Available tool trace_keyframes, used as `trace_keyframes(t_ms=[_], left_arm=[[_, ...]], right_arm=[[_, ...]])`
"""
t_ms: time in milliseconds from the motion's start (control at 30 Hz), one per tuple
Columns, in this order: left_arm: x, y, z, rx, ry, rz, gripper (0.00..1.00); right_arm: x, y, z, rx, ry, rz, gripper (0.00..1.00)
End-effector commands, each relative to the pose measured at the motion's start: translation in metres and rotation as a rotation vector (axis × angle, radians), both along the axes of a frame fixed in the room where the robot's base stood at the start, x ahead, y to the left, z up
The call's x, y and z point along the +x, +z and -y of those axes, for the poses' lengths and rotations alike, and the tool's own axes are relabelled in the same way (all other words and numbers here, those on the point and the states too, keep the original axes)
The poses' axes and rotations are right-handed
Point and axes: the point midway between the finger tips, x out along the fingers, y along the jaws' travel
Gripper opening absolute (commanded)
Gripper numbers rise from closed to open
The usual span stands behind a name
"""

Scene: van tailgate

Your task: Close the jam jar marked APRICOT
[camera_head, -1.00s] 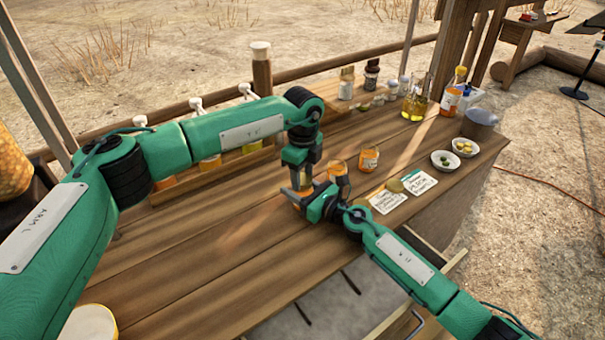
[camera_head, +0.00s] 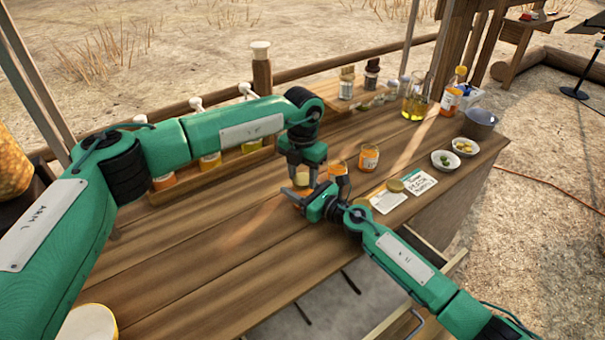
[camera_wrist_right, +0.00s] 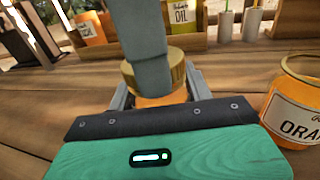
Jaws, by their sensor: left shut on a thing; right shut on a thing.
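An orange jar (camera_head: 303,191) stands on the wooden counter between my two grippers; its label is hidden. It also shows in the right wrist view (camera_wrist_right: 160,100), with a gold lid (camera_wrist_right: 178,75) at its top. I cannot tell whether the lid is fully seated. My right gripper (camera_head: 306,196) is shut around the jar; its fingers show at both sides in the wrist view (camera_wrist_right: 158,92). My left gripper (camera_head: 302,174) points down from above and is shut on the lid, its grey fingers (camera_wrist_right: 150,76) covering part of it.
A jar labelled ORAN... (camera_wrist_right: 300,105) stands close to the right; it also shows in the head view (camera_head: 337,168). Another orange jar (camera_head: 369,158) stands beyond it. A loose lid (camera_head: 395,186) lies by written cards (camera_head: 420,184).

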Motion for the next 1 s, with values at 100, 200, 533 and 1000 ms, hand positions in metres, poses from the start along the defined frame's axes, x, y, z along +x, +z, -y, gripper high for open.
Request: trace_keyframes(t_ms=[100,200,533,1000], left_arm=[[0.001,0.0004,-0.0008,0.001,-0.182,0.002,0.18],[0.001,0.0002,-0.0008,0.001,-0.343,0.002,0.18],[0.0011,-0.0003,-0.0008,0.001,-0.874,0.0,0.18],[0.0014,-0.0004,-0.0006,0.001,-1.63,0.001,0.18]], right_arm=[[-0.0002,-0.0003,0.0001,-0.001,0.0,-0.001,0.0],[-0.0003,-0.0003,0.0,-0.001,0.001,-0.001,0.0],[-0.0004,-0.0004,-0.0001,-0.001,0.001,-0.001,0.0],[-0.0006,-0.0004,-0.0002,-0.001,0.001,-0.001,0.0]])
